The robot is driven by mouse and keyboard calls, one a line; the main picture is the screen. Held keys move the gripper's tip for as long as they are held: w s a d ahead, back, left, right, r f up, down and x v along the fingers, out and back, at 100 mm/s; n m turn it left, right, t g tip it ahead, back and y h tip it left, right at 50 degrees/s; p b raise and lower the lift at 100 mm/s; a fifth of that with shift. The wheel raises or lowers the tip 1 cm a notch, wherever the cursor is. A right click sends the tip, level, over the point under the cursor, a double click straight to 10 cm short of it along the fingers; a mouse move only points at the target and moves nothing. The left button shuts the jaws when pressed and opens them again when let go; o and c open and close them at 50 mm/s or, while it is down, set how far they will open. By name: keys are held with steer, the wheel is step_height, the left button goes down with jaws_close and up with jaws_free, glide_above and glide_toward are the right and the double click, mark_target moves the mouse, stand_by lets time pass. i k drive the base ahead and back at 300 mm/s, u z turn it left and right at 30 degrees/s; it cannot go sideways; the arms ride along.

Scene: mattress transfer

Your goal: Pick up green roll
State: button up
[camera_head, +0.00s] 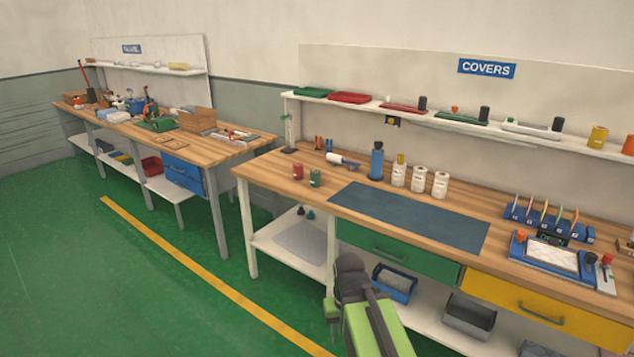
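A small green roll (315,178) stands upright on the wooden top of the covers bench (270,176), near its left end. A red roll (297,172) stands just left of it. My green and dark grey arm (375,328) shows at the bottom centre, in front of the bench and well below and apart from the green roll. I cannot make out gripper fingers on it, so open or shut does not show.
A green drawer (395,250) and a yellow drawer (545,305) are below. Another bench (235,150) stands left. Green floor there is clear.

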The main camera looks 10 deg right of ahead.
mark_target(315, 174)
steer(key=z, duration=0.15)
steer(key=i, duration=2.4)
steer(key=u, duration=1.2)
steer(key=i, duration=0.6)
steer(key=u, duration=0.45)
